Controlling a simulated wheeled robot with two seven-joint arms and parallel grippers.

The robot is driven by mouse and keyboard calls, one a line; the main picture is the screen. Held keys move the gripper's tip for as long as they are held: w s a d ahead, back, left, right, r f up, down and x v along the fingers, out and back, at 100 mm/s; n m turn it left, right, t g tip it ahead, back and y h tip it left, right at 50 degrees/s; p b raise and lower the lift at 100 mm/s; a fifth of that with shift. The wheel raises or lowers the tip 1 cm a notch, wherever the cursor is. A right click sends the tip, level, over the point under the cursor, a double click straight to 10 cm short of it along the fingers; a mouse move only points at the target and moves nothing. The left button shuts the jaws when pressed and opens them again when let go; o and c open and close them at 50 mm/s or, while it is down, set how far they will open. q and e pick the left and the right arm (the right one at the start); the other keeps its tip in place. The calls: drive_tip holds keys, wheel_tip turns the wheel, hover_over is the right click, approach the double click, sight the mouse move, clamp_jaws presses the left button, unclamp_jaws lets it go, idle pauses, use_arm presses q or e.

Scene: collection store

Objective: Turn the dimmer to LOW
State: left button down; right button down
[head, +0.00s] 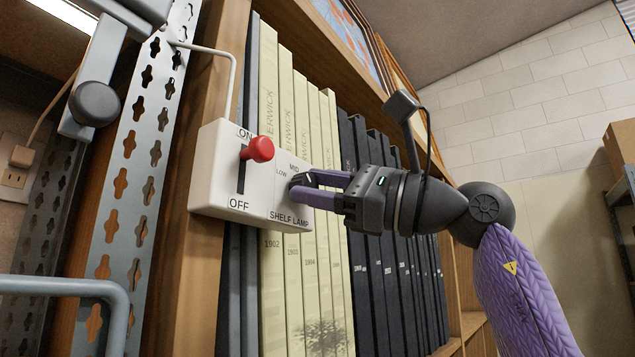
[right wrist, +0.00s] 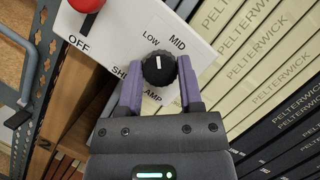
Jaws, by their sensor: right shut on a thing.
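A white control box (head: 236,176) marked SHELF LAMP is fixed to the wooden shelf upright. Its black dimmer knob (right wrist: 159,72) faces my right wrist camera, with LOW and MID printed above it. The knob's white mark points straight up in that view, between LOW and MID and nearer LOW. My right gripper (head: 304,185) is shut on the knob, with one purple finger on each side; the fingers partly hide it in the head view. A red-knobbed slide switch (head: 258,149) sits near ON on the same box. My left gripper is not in view.
Upright cream and black volumes (head: 300,250) fill the shelf right behind the box. A perforated metal post (head: 125,200) stands left of it. A grey bent rail (head: 70,284) is at the lower left. Open room lies to the right.

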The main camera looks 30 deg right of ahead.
drive_tip(key=shift+n+g, duration=0.4)
drive_tip(key=shift+n, duration=0.9)
drive_tip(key=shift+c, duration=1.3)
unclamp_jaws()
drive_tip(key=b+v, duration=0.2)
drive_tip(key=v, duration=0.8)
drive_tip(key=shift+d+r, duration=0.1)
